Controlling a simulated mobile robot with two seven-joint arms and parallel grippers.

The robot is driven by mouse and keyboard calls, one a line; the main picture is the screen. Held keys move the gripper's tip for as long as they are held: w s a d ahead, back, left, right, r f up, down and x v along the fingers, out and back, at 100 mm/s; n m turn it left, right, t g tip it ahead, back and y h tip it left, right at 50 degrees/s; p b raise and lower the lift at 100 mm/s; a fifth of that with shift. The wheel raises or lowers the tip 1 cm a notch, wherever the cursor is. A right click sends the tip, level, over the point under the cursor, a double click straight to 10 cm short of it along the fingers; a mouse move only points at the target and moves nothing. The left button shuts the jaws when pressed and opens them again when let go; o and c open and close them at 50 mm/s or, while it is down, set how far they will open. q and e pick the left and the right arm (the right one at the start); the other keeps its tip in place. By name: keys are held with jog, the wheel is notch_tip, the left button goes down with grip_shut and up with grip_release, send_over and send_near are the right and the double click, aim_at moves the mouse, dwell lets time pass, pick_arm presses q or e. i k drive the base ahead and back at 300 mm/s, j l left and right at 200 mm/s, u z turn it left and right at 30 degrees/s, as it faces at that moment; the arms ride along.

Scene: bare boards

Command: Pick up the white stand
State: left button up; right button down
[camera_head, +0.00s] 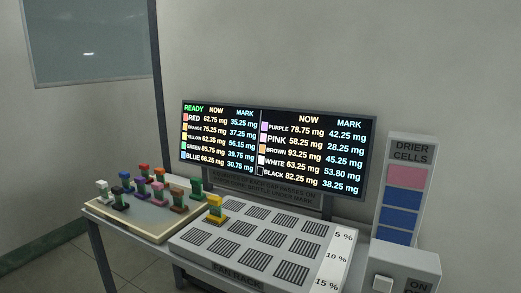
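The white stand (102,190) is small and stands upright at the far left end of a beige tray (150,228). A black stand is close beside it, to its right and nearer to me. Neither of my grippers is in the head view, so I cannot see whether they are open or shut.
Several other coloured stands crowd the tray, including a black one (118,199). A yellow stand (215,210) is on the grey fan rack (222,252) to the right. A lit display (277,150) stands behind. A drier cells panel (403,185) and switch box (395,275) are at right.

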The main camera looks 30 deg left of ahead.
aim_at(105, 199)
jog(key=u, duration=1.9)
jog(key=i+u, duration=0.15)
